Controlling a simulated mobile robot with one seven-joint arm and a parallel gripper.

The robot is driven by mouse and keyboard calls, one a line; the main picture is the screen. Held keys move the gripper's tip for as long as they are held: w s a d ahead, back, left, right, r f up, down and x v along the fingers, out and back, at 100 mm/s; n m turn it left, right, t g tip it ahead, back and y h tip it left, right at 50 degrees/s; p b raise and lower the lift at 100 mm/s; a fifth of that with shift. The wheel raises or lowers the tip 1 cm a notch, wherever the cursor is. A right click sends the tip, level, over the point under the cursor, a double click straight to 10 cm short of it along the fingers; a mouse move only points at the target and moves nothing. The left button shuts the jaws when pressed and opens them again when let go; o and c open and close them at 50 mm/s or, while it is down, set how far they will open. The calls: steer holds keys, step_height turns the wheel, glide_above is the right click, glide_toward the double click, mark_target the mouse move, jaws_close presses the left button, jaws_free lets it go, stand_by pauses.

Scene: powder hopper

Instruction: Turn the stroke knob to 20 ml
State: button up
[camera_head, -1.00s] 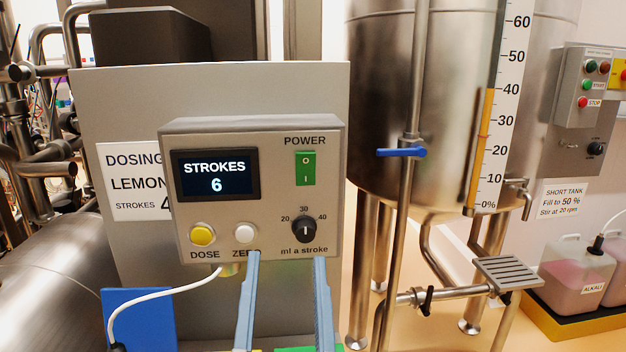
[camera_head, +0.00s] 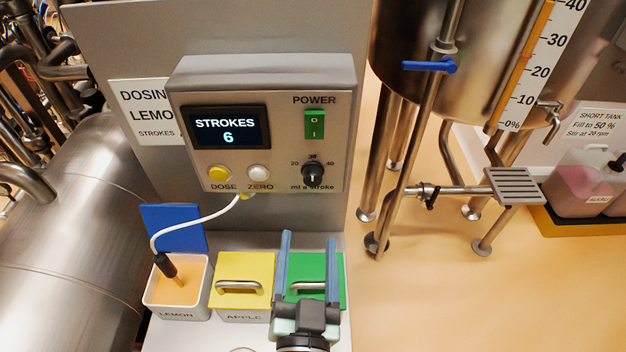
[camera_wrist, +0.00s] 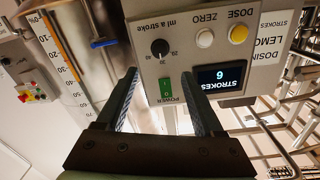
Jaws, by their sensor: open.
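The stroke knob (camera_head: 313,174) is a black round dial at the lower right of the grey dosing box (camera_head: 345,120). Its white mark appears to point up at 30, between 20 on the left and 40 on the right. The knob shows upside down in the wrist view (camera_wrist: 159,48). My gripper (camera_head: 309,239) is open and empty, below the box in the head view. In the wrist view its two fingers (camera_wrist: 159,74) point towards the panel, with the knob beyond the gap between them. The fingers do not touch the knob.
The box also has a display (camera_head: 228,127) reading STROKES 6, a green power switch (camera_head: 314,124), a yellow DOSE button (camera_head: 219,173) and a white ZERO button (camera_head: 258,172). Yellow (camera_head: 243,270) and green (camera_head: 335,275) lidded containers stand below. A blue-handled valve (camera_head: 430,66) is at right.

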mark_target(312, 182)
steer(key=w+p, duration=0.3)
steer(key=w, duration=0.8)
steer(key=shift+w+d, duration=0.1)
steer(key=shift+d, duration=0.1)
jaws_close()
